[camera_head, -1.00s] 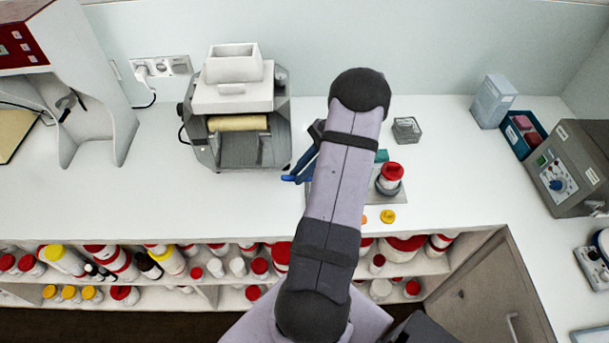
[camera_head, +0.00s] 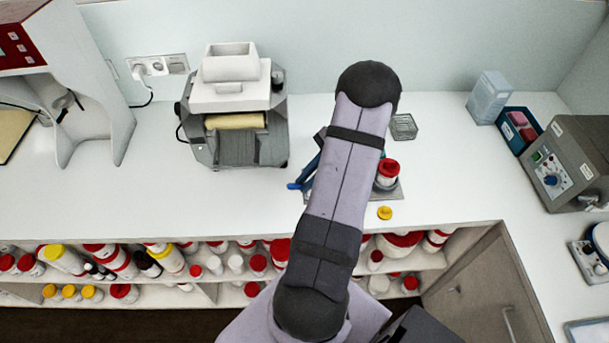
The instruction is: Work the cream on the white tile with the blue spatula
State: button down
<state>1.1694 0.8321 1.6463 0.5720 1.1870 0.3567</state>
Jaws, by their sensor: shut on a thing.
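My arm crosses the middle of the head view and hides most of my gripper (camera_head: 311,163), whose dark side shows just left of the arm. It is shut on the blue spatula (camera_head: 294,186), of which a bright blue end shows low by the counter. Whether that end touches anything I cannot tell. The white tile and the cream cannot be made out; my arm covers that part of the counter.
A three-roll-style mill (camera_head: 238,150) with a white hopper stands to the left. Right of my arm are a red-lidded jar (camera_head: 387,175) on a grey tray (camera_head: 396,193), a yellow cap (camera_head: 384,213) and a small grey basket (camera_head: 404,127). The left counter (camera_head: 170,200) is clear.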

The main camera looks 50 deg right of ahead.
jog(key=w, duration=0.2)
jog(key=w+d, duration=0.1)
jog(key=w, duration=0.1)
jog(key=shift+w, duration=0.1)
dwell(0.5)
jog(key=shift+s+a, duration=0.25)
jog(key=shift+s, duration=0.8)
jog(key=shift+r, duration=0.15)
jog(key=shift+r+p, duration=2.55)
jog(key=shift+r, duration=0.35)
